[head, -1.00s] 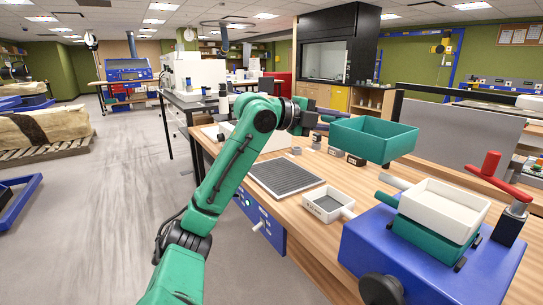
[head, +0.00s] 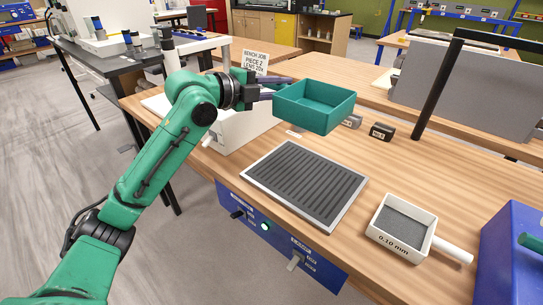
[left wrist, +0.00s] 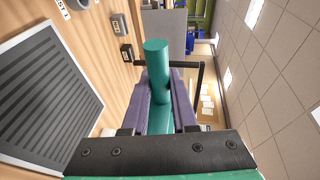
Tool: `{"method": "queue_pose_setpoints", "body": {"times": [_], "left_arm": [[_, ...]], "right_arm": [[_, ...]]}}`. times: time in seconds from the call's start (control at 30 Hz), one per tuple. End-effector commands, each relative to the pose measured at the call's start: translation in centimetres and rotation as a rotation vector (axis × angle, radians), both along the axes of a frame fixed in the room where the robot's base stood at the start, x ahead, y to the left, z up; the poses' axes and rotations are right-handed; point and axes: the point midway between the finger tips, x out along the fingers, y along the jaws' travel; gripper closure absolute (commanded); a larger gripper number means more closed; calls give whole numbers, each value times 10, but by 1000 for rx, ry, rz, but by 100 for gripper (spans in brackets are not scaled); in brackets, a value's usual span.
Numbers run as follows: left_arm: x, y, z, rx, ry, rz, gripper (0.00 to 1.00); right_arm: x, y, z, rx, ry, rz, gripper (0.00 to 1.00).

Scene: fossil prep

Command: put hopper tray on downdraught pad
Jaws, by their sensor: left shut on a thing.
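The hopper tray (head: 318,112) is a teal open box. It is level and held in the air beyond the far edge of the downdraught pad (head: 271,192), a grey slatted panel in a light frame on the bench. My left gripper (head: 277,88) is shut on the tray's handle at its left side. In the left wrist view the teal handle (left wrist: 156,60) runs between the purple fingers, and the pad (left wrist: 40,95) lies to the left. The pad's slats look bare. My right gripper is not in view.
A white sieve marked 0.10 mm (head: 402,226) sits right of the pad. A blue machine (head: 512,255) stands at the right edge. A white box (head: 240,128) with a sign stands behind the pad's left side.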

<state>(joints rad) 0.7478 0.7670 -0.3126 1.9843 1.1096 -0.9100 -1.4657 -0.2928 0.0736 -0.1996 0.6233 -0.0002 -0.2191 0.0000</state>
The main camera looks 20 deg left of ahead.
Motion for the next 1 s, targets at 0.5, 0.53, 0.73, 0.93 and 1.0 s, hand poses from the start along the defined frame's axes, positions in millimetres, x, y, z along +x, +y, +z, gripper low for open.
{"method": "queue_pose_setpoints", "body": {"times": [0.5, 0.53, 0.73, 0.93, 1.0], "left_arm": [[-1, 1, -144, -3, 4, 3, 100], [-1, 1, -149, -2, 3, 3, 100], [-1, 1, -183, 0, 2, 3, 100], [-1, 1, -184, 1, 0, 3, 100], [-1, 1, -186, 1, -1, 3, 100]], "right_arm": [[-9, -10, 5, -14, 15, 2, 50], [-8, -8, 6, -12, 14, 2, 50], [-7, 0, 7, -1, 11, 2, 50], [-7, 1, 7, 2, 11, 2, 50], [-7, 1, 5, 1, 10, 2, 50]]}}
